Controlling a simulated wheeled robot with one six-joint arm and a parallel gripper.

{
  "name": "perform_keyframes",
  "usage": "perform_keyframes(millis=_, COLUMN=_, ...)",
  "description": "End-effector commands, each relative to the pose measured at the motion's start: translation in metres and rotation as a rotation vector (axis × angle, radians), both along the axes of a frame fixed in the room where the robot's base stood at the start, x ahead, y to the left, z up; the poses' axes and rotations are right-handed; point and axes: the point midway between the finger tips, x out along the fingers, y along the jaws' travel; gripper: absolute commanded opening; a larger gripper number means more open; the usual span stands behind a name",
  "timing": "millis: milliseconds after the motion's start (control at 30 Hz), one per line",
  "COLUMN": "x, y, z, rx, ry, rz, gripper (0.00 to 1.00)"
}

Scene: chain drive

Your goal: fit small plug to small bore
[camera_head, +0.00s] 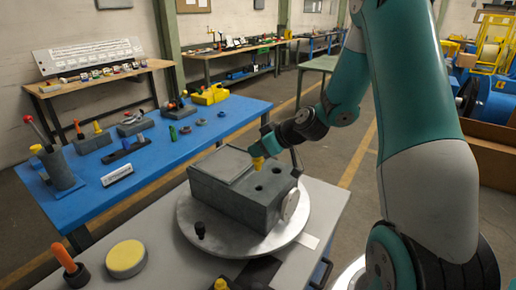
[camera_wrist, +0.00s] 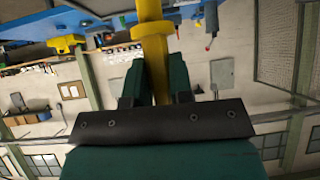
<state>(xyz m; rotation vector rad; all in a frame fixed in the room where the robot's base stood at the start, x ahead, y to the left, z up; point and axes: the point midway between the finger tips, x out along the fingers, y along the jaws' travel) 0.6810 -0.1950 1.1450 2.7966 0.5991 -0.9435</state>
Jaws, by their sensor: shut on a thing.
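My gripper (camera_head: 266,142) is shut on a yellow plug (camera_head: 258,163), which has a wider collar in the wrist view (camera_wrist: 151,33). The gripper's dark green fingers (camera_wrist: 155,85) close on its shank. One bore (camera_head: 259,188) is nearer the front and the other (camera_head: 275,170) is farther back. I cannot tell whether the plug touches the block. Its tip is out of the wrist view.
The block sits on a round metal disc (camera_head: 195,236) on a grey bench. A blue table (camera_head: 165,158) with several parts stands behind.

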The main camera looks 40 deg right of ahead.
Motion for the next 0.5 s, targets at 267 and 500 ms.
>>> perform_keyframes(millis=267, x=-0.001, y=-0.002, z=-0.013, rx=0.002, ry=-0.002, rz=0.019, gripper=0.00)
perform_keyframes(millis=500, x=-0.001, y=-0.003, z=-0.039, rx=0.002, ry=-0.002, rz=0.018, gripper=0.00)
